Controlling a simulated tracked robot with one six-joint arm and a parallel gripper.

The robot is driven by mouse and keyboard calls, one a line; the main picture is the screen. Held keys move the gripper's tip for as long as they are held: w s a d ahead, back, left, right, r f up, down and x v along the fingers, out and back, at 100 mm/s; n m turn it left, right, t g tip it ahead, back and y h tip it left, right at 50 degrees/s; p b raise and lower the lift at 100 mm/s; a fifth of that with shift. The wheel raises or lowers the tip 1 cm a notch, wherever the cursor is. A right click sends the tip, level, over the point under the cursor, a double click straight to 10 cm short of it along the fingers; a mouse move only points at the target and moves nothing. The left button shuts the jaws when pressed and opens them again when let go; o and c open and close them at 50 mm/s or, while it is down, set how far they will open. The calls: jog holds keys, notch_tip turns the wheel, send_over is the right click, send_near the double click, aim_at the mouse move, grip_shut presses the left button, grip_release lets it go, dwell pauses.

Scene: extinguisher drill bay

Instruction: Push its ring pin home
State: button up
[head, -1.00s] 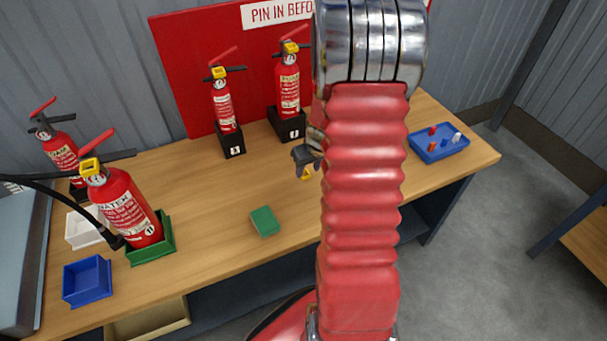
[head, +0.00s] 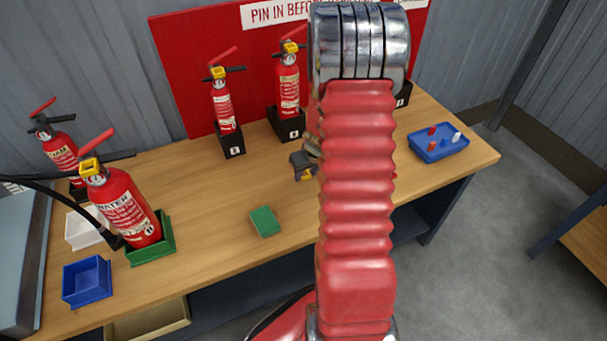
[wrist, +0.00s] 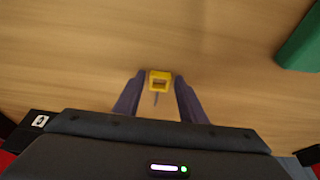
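My gripper (wrist: 159,84) is shut on a small yellow ring pin (wrist: 160,79); its thin grey shank shows between the fingers. In the head view my gripper (head: 302,164) hangs over the bench, left of my arm, apart from every extinguisher. A WATER extinguisher (head: 128,208) stands in a green tray (head: 152,254) at front left, with yellow at its head. Another extinguisher (head: 62,150) stands behind it at far left; no yellow shows on its head. Two more, the left one (head: 223,107) and the right one (head: 289,88), stand in black holders with yellow at their heads.
A green block (head: 265,221) lies mid-bench. A blue box (head: 87,281) and a white box (head: 82,232) are at left. A blue tray (head: 438,150) with small pegs is at right. A red board (head: 185,70) stands behind. My arm hides part of the bench.

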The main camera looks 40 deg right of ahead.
grip_shut()
jog(key=shift+r, duration=1.5)
jog(key=w+a+r+n, duration=0.1)
jog(key=w+a+r, duration=0.2)
jog(key=a, duration=0.7)
jog(key=w+a+r+n, duration=0.1)
jog(key=w+a+r, duration=0.2)
jog(key=a, duration=0.8)
jog(key=w+a+r+n+y, duration=0.1)
jog(key=w+a+r, duration=0.3)
jog(key=a, duration=0.6)
jog(key=shift+a+r, duration=0.3)
jog(key=shift+r, duration=0.2)
